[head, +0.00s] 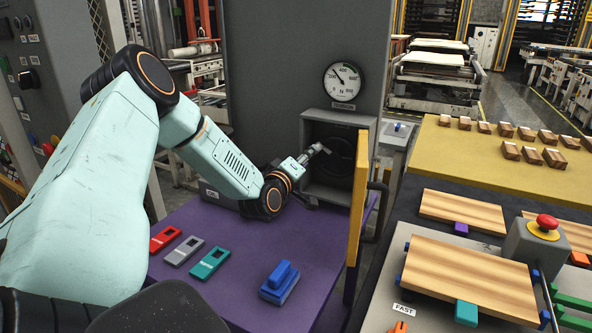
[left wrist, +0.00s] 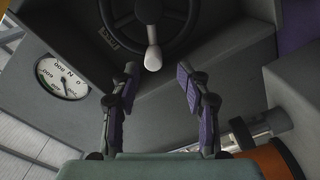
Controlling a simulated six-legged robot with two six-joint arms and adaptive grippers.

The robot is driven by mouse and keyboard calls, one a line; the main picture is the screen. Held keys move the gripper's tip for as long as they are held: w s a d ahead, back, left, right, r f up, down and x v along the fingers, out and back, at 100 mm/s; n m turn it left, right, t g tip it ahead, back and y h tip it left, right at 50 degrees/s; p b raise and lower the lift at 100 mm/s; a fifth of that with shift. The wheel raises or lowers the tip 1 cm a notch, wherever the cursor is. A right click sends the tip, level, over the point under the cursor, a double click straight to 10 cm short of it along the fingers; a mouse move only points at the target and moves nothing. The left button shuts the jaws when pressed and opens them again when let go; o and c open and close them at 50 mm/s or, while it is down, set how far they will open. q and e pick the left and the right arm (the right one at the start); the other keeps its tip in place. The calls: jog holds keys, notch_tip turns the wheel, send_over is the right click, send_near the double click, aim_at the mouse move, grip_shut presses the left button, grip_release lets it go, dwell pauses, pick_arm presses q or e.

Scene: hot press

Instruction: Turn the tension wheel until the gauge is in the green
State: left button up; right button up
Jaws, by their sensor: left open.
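The dark tension wheel (head: 340,165) sits in a square grey recess of the grey press column. In the left wrist view the wheel (left wrist: 188,22) shows its rim, spokes and a pale handle knob (left wrist: 153,58). The round white gauge (head: 343,82) is above the recess, its needle pointing up and left. The gauge also shows in the left wrist view (left wrist: 62,78); whether the needle is in the green is too small to tell. My left gripper (left wrist: 157,70) is open, its fingertips either side of the knob's end with gaps. My right gripper is not in view.
An open yellow-edged door (head: 358,200) stands right of the recess. The purple table (head: 225,235) below holds a blue block (head: 280,282) and red, grey and teal tags (head: 209,263). Wooden boards (head: 462,278) and a red stop button (head: 546,222) are at right.

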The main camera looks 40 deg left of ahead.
pick_arm(q)
jog(key=v, duration=0.7)
dwell(0.4)
jog(key=shift+d+r, duration=0.1)
